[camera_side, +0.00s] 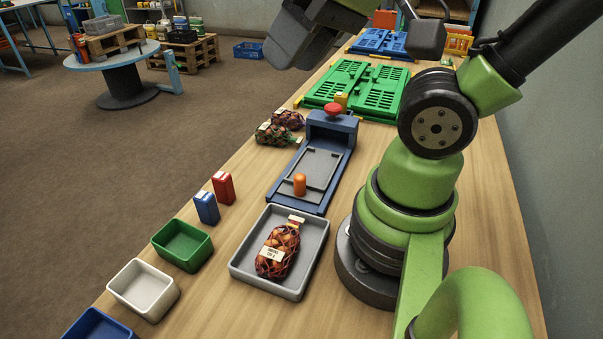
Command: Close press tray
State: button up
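The press (331,130) is a blue housing with a red knob (333,109) on top, at mid-table. Its tray (311,168) is pulled out toward the camera, a grey plate in a blue frame. An orange upright handle (299,184) stands near the tray's front end. No sack shows on the tray. My gripper (288,48) is dark grey and hangs at the top of the view, apart from the press and tray. I cannot tell from this angle whether its fingers are apart.
A grey bin (236,265) holding a netted sack (277,250) stands just in front of the tray. Red (223,188) and blue (207,207) boxes stand to the left. Two netted sacks (274,134) lie left of the press. Green crates (355,88) lie behind it.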

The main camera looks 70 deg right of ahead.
jog(key=w+f+n+g, duration=0.2)
jog(key=n+g, duration=0.1)
jog(key=shift+a+f+h, duration=0.1)
jog(key=shift+a+h, duration=0.1)
jog(key=shift+h, duration=0.1)
grip_shut()
jog(key=n+g+h, duration=0.6)
jog(key=n+h, duration=0.4)
jog(key=n, duration=0.6)
send_near(296, 185)
jog(key=f, duration=0.4)
jog(key=shift+s+d+f, duration=0.2)
jog(key=shift+s+f, duration=0.1)
jog(key=shift+s+d, duration=0.15)
jog(key=shift+d, duration=0.45)
jog(key=shift+s+d, duration=0.15)
jog(key=shift+d, duration=0.5)
jog(key=shift+s+d, duration=0.1)
jog(key=shift+d, duration=0.65)
